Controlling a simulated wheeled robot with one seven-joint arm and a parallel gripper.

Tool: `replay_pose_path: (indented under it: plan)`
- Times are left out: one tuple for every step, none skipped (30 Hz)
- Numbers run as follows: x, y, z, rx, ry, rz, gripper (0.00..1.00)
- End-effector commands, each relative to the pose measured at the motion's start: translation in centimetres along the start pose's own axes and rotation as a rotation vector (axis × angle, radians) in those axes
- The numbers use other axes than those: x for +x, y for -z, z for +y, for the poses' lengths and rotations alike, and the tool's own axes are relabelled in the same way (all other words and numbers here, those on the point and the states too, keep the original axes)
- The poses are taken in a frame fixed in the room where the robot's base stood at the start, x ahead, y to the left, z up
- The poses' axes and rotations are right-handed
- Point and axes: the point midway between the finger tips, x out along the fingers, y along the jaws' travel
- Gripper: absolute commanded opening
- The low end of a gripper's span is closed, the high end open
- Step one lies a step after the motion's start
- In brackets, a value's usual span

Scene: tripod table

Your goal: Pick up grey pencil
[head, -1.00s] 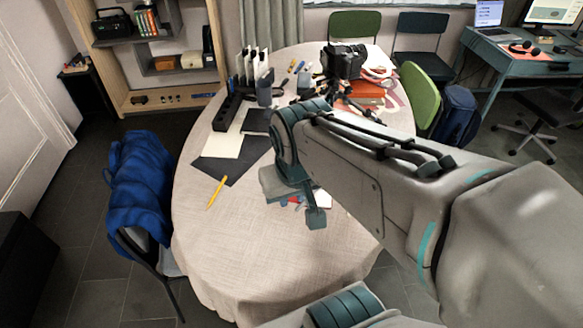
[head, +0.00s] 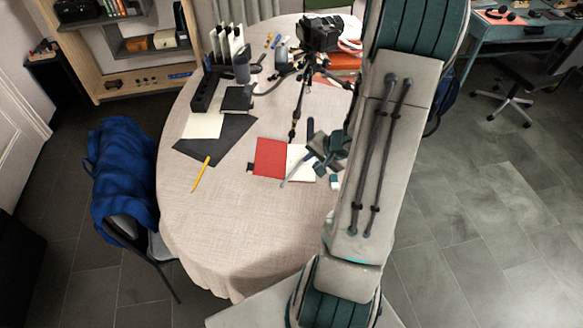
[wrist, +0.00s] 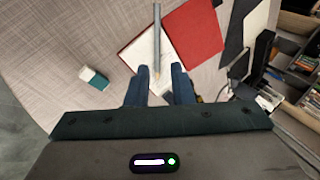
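A grey pencil (wrist: 157,38) lies across the white page of an open notebook with a red cover (wrist: 192,35). In the head view the pencil (head: 291,174) is thin and slanted, on the notebook (head: 270,158) near the middle of the table. My gripper (wrist: 159,70) is open, its two dark fingers apart. In the wrist view the pencil's pointed end shows in line with the gap between the fingers, with space on both sides. In the head view my gripper (head: 312,148) is at the notebook's right page and partly covers it. The height above the page is unclear.
A white and teal eraser (wrist: 94,77) lies beside the notebook. A yellow pencil (head: 201,174) lies to the left, by a black sheet (head: 228,139). A black tripod with a camera (head: 320,33) stands behind the notebook. The front left of the table is clear.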

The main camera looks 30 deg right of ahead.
Motion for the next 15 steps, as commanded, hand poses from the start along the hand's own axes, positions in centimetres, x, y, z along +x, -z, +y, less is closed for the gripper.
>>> replay_pose_path:
  plan:
    - [0.3, -0.5, 0.6, 0.035, 0.014, -0.034, 0.21]
    - [0.4, -0.7, 0.8, 0.052, 0.020, -0.050, 0.21]
    - [0.6, -1.0, 0.9, 0.067, 0.028, -0.069, 0.21]
    - [0.8, -1.2, 1.1, 0.076, 0.031, -0.077, 0.21]
    - [1.1, -1.3, 1.1, 0.083, 0.034, -0.084, 0.21]
    - [1.6, -1.5, 1.2, 0.088, 0.037, -0.090, 0.21]
    - [2.1, -1.6, 1.3, 0.090, 0.038, -0.093, 0.21]
    - [2.7, -1.6, 1.3, 0.090, 0.038, -0.095, 0.21]
    - [3.5, -1.7, 1.3, 0.091, 0.039, -0.095, 0.21]
    - [4.2, -1.8, 1.3, 0.091, 0.038, -0.095, 0.21]
    - [4.9, -1.9, 1.3, 0.090, 0.038, -0.095, 0.21]
    - [5.7, -1.9, 1.2, 0.089, 0.038, -0.094, 0.21]
    - [6.3, -2.0, 1.2, 0.089, 0.038, -0.093, 0.21]
    - [6.9, -2.0, 1.1, 0.090, 0.038, -0.093, 0.21]
    - [7.5, -2.0, 1.1, 0.089, 0.037, -0.092, 0.21]
